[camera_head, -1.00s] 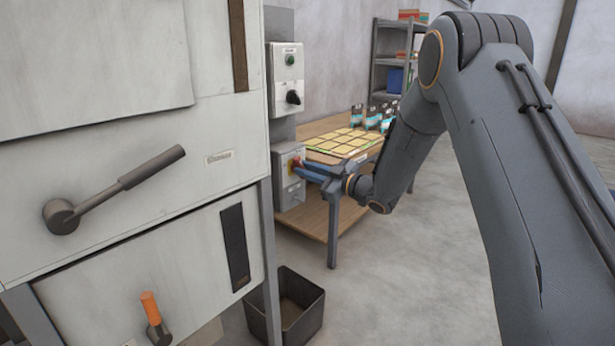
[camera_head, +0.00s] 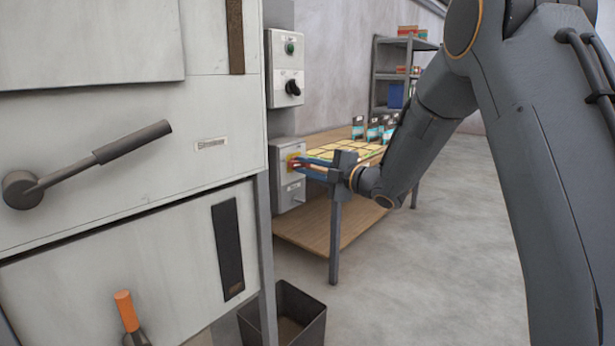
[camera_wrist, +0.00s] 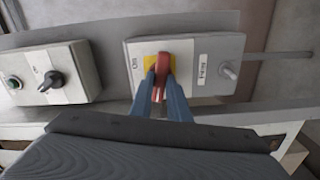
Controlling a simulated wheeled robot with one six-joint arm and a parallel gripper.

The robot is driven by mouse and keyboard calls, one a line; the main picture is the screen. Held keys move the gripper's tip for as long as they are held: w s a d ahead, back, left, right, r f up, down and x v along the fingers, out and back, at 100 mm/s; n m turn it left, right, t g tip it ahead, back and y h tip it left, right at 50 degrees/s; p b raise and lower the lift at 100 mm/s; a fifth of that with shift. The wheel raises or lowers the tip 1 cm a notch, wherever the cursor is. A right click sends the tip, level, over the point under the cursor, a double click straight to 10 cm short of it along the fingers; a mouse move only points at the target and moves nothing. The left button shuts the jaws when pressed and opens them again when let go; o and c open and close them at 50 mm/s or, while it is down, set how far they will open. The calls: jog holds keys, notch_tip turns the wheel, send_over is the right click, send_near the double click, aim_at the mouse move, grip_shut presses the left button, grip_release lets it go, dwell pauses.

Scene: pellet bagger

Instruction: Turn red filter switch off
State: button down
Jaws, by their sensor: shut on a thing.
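The red switch (camera_wrist: 160,88) is a rotary handle on a yellow plate, on the front of a grey box (camera_wrist: 203,47). In the wrist view, my gripper (camera_wrist: 161,78) has its two blue fingers on either side of the red handle, shut on it. The fingers partly hide the handle and the plate. A small mark, seemingly "On", stands beside the plate, and a white label is on the same box.
Another box with a green button and a black knob (camera_head: 292,87) is mounted above. A large grey machine with a lever (camera_head: 130,143) fills the left. A wooden table (camera_head: 320,235) with bags stands behind my gripper. A dark bin (camera_head: 285,315) is on the floor below.

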jog(key=shift+f+n+b, duration=0.15)
jog(key=shift+n+b, duration=1)
jog(key=shift+n, duration=0.05)
jog(key=c, duration=1.7)
grip_release()
jog(key=shift+s+a, duration=0.1)
jog(key=shift+s+d, duration=0.15)
jog(key=shift+d, duration=0.25)
jog(key=shift+b+v, duration=0.3)
jog(key=shift+v, duration=3.25)
